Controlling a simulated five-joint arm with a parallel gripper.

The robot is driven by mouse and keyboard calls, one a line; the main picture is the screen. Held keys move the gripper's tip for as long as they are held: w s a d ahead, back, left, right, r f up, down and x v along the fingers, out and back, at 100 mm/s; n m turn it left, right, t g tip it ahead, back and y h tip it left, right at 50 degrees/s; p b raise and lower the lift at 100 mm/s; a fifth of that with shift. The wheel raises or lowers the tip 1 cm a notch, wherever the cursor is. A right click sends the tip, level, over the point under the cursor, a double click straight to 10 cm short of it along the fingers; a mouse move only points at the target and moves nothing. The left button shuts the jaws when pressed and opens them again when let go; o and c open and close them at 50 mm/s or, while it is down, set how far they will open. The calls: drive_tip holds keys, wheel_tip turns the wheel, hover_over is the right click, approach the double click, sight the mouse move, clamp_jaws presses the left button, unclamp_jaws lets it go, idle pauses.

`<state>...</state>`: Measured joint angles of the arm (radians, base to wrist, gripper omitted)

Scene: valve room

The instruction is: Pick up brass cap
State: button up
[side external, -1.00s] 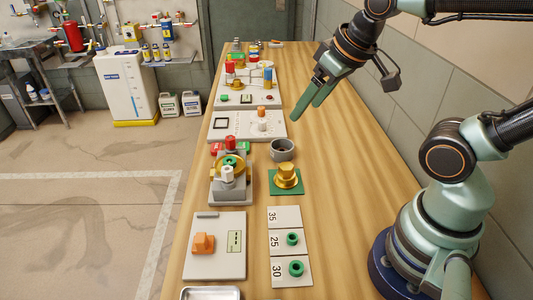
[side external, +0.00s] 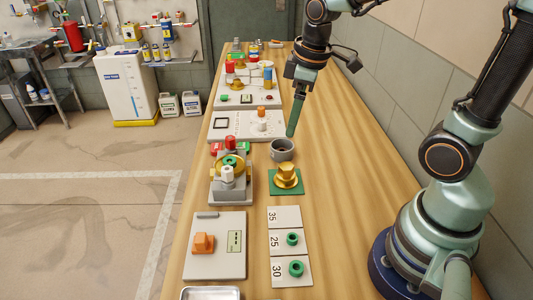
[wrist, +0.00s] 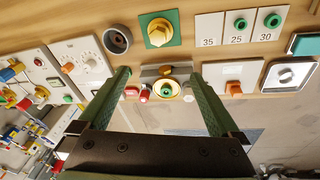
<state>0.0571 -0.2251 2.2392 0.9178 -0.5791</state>
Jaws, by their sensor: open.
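The brass cap (side external: 286,174) is a gold, stepped, hex-topped piece sitting on a green square mat (side external: 297,190) on the wooden bench. In the wrist view the brass cap (wrist: 159,33) lies at the top, beyond my fingertips and a little left of centre. My gripper (side external: 290,134) points down above the bench, behind and above a grey cup, with nothing held. In the wrist view my gripper (wrist: 200,72) has its two green fingers spread wide, with a brass-wheeled valve between them in the picture.
The grey round cup (side external: 282,149) stands just behind the mat. A valve block with a brass wheel (side external: 228,165) is to its left. Number plates (side external: 285,216) with green rings lie in front. The bench to the right is clear (side external: 350,200).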

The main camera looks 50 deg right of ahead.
sight(285, 165)
drive_tip(key=w+f+n+g, duration=0.1)
drive_tip(key=f, duration=0.5)
drive_tip(key=w+d+f+n, duration=0.1)
drive_tip(key=f+n, duration=0.1)
drive_tip(key=f, duration=0.4)
drive_tip(key=w+f+n+g, duration=0.1)
drive_tip(key=f, duration=0.6)
drive_tip(key=shift+d+n+g, duration=0.25)
drive_tip(key=shift+n+g, duration=0.05)
drive_tip(key=shift+n, duration=0.1)
clamp_jaws()
